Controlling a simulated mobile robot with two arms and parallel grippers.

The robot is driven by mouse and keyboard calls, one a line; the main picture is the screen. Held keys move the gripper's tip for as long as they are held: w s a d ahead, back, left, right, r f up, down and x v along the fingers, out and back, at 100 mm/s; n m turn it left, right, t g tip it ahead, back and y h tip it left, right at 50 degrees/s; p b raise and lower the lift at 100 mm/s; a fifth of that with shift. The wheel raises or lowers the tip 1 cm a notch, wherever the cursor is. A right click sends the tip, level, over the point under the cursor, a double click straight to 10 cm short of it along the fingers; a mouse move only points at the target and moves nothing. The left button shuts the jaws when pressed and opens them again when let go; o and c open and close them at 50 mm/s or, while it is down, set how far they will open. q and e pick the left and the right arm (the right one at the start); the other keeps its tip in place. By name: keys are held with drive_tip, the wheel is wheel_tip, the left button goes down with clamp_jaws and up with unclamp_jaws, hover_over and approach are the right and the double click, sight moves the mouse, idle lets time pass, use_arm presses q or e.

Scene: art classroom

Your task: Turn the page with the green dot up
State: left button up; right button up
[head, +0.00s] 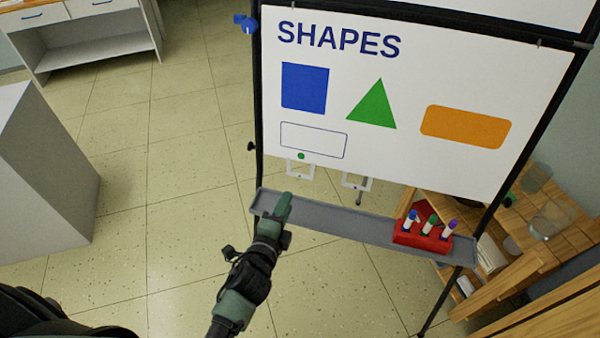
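The flip chart page (400,65) hangs flat on its black-framed stand, showing the word SHAPES, a blue square, a green triangle, an orange bar and an empty outlined box. A white square tab (291,169) hangs at the page's lower left edge, with the green dot (301,156) just above it. A second white tab (347,182) hangs to its right, with no dot visible. My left gripper (284,204) is in front of the grey tray, a little below the dotted tab, apparently empty. Its fingers overlap from this angle, so their opening is unclear. My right gripper is out of view.
The grey tray (335,222) runs below the page and carries a red marker holder (408,240) with several markers at its right. A wooden shelf (520,235) with jars stands at the right. A grey block (45,170) stands left; floor between is clear.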

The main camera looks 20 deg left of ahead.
sight(300, 175)
use_arm(q)
drive_tip(key=w+f+b, duration=0.1)
drive_tip(key=w, duration=0.3)
drive_tip(key=w+b, duration=0.1)
drive_tip(key=w, duration=0.2)
drive_tip(key=w+f+b, duration=0.1)
drive_tip(key=w, duration=0.3)
drive_tip(key=shift+w+f+b, duration=0.3)
drive_tip(key=shift+w+b, duration=0.05)
drive_tip(key=shift+b, duration=0.05)
drive_tip(key=shift+w+d, duration=0.1)
drive_tip(key=shift+w, duration=0.65)
clamp_jaws()
